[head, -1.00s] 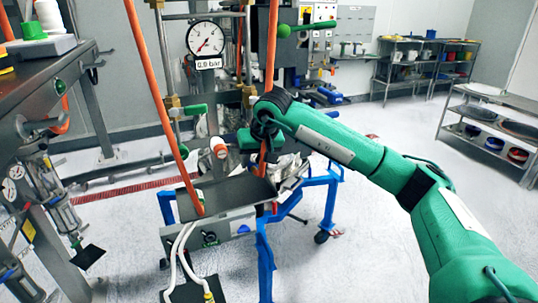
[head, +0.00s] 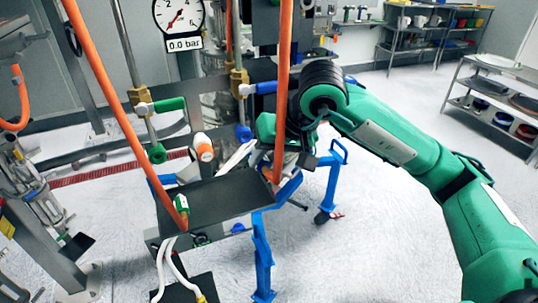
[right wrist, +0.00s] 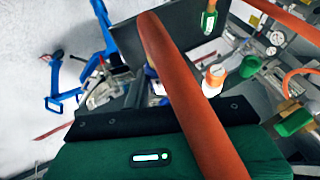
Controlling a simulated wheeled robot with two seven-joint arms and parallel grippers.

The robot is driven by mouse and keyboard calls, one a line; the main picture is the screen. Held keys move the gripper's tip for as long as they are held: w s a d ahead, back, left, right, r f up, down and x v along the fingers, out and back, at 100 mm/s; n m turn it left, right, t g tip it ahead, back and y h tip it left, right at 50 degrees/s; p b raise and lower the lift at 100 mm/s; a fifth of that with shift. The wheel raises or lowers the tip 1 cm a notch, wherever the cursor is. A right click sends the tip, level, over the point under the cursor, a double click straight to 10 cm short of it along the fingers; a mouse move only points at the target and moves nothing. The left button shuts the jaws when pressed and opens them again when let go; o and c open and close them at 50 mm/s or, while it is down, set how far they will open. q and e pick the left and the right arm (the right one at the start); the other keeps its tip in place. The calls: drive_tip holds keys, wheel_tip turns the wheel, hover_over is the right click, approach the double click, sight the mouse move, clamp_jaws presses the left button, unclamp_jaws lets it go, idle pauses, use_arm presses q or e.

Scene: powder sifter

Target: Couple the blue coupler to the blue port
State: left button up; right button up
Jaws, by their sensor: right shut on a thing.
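The blue port (head: 243,133) shows in the head view on the pipework under the gauge, below a brass valve with a blue handle (head: 263,87). My right gripper (head: 273,158) is shut at the lower end of the right orange hose (head: 284,75), right of the blue port and apart from it, above the right end of the dark tray. The blue coupler at that hose end is hidden by the hose and gripper. In the right wrist view the hose (right wrist: 185,95) crosses the middle and covers the fingers. My left gripper is out of view.
A green coupler (head: 181,204) on the left orange hose (head: 112,95) stands at the left of the dark tray (head: 235,195). A green port (head: 157,154) hangs left of the blue port. A blue cart frame (head: 262,255) stands below. Floor is clear at right.

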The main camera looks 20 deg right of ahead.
drive_tip(key=shift+w, duration=0.7)
drive_tip(key=shift+w+p, duration=0.5)
drive_tip(key=shift+w, duration=0.2)
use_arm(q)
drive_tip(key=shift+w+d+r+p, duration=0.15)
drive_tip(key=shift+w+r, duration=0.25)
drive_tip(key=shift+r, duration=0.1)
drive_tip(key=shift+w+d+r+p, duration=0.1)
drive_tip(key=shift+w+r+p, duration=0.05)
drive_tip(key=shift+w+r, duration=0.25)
use_arm(e)
drive_tip(key=shift+w+a, duration=0.1)
drive_tip(key=shift+w, duration=1.75)
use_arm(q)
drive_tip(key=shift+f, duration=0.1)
use_arm(e)
drive_tip(key=shift+w, duration=0.15)
drive_tip(key=o, duration=1)
